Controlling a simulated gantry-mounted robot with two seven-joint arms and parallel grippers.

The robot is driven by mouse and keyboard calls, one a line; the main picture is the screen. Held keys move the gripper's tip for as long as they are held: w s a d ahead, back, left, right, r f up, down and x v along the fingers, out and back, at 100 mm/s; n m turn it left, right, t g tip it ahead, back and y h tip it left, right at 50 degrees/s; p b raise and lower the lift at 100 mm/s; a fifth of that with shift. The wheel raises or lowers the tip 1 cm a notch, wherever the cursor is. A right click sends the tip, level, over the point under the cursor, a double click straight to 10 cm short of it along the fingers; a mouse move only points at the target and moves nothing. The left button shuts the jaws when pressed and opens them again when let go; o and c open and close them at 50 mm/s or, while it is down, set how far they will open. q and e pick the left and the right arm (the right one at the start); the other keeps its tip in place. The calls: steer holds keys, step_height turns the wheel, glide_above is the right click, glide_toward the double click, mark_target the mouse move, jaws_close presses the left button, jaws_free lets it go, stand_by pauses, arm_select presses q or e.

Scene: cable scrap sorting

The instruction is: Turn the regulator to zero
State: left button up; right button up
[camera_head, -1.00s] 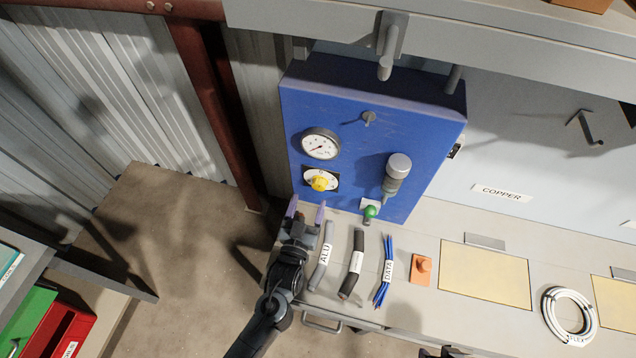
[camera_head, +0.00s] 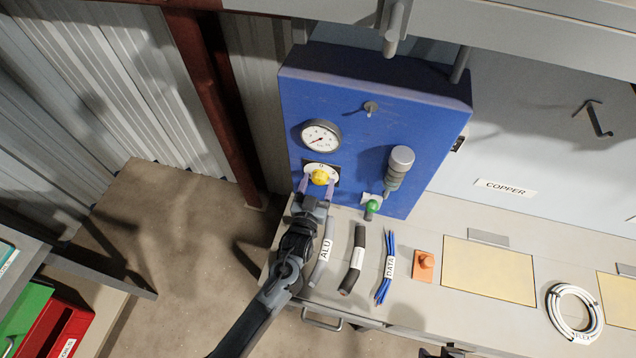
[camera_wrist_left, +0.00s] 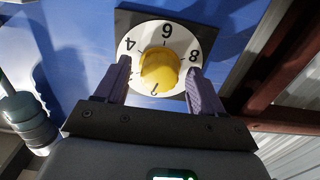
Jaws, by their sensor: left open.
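The regulator is a yellow knob (camera_head: 320,177) on a white numbered dial (camera_head: 322,167), low on the front of a blue panel (camera_head: 375,135). In the left wrist view the yellow knob (camera_wrist_left: 159,70) shows close up, with the 4, 6 and 8 of the dial (camera_wrist_left: 160,42) visible. My left gripper (camera_head: 317,187) is open, with one finger on each side of the knob. In the left wrist view the fingers (camera_wrist_left: 158,82) flank the knob; I cannot tell whether they touch it. A round gauge (camera_head: 321,136) sits above the dial. My right gripper is not clearly visible.
A green-topped lever (camera_head: 372,207) and a grey cylinder (camera_head: 398,170) stick out right of the dial. Cable pieces labelled ALU (camera_head: 324,255) and DATA (camera_head: 386,268) lie on the bench below. An orange block (camera_head: 423,265) and a white coil (camera_head: 575,313) lie further right.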

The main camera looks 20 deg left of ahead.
arm_select(q)
steer(key=shift+w, duration=0.2)
steer(key=c, duration=1.1)
steer(key=shift+o, duration=0.2)
steer(key=shift+n, duration=1.6)
steer(key=o, duration=1.1)
steer(key=shift+c, duration=0.2)
steer(key=shift+s, duration=0.1)
steer(key=s+d, duration=0.1)
steer(key=s, duration=0.9)
steer(key=shift+s, duration=0.3)
